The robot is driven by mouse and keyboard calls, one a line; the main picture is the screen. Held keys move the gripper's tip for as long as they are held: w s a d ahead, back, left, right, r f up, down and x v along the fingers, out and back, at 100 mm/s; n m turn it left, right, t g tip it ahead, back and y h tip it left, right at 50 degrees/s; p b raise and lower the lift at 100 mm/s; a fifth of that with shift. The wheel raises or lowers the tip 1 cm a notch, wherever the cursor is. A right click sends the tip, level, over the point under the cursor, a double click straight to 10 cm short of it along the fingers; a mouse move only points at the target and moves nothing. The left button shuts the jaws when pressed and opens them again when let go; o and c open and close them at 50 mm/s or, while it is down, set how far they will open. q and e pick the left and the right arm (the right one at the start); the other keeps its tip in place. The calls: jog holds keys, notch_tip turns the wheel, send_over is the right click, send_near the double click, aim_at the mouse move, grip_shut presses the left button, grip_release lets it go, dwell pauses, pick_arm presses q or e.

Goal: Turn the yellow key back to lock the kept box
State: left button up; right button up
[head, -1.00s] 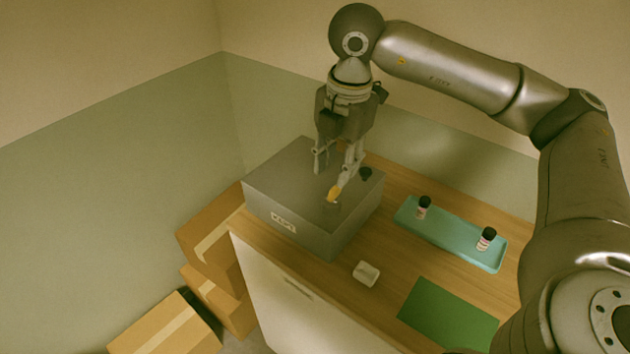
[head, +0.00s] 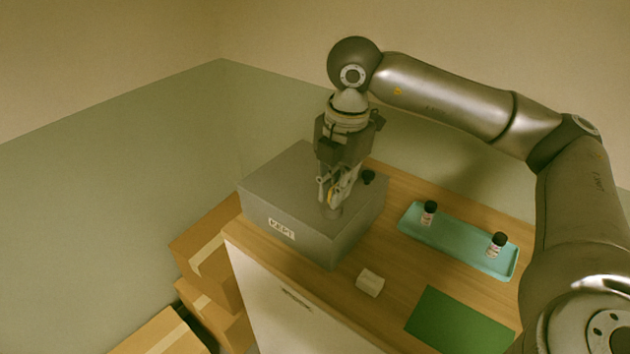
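The kept box (head: 285,195) is a grey, closed box with a "KEPT" label on its front. It stands at the left end of the wooden table. The yellow key (head: 333,197) is at the top of the box near its front right edge, mostly hidden by my fingers. My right gripper (head: 331,206) reaches down from above with its fingers around the key. Whether the fingers press on the key or leave a small gap is too small to tell. My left gripper is not in view.
A teal tray (head: 455,248) with two dark-capped bottles stands on the right. A green mat (head: 460,322) and a small white block (head: 369,282) lie in front. A black round object (head: 369,177) is behind the gripper. Cardboard boxes (head: 210,255) stand left of the table.

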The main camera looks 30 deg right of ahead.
grip_shut()
jog(key=shift+f+n+b, duration=0.15)
jog(key=shift+n+b, duration=0.25)
jog(key=shift+n, duration=0.5)
jog(key=n+b, duration=0.1)
jog(key=n, duration=0.4)
jog(key=shift+n+g, duration=0.3)
jog(key=shift+n, duration=0.1)
jog(key=n, duration=0.4)
jog(key=shift+n+y, duration=0.3)
jog(key=shift+n, duration=0.1)
jog(key=n+b, duration=0.1)
jog(key=n, duration=0.3)
jog(key=shift+n+g, duration=0.3)
jog(key=shift+g, duration=0.1)
jog(key=o, duration=0.7)
grip_release()
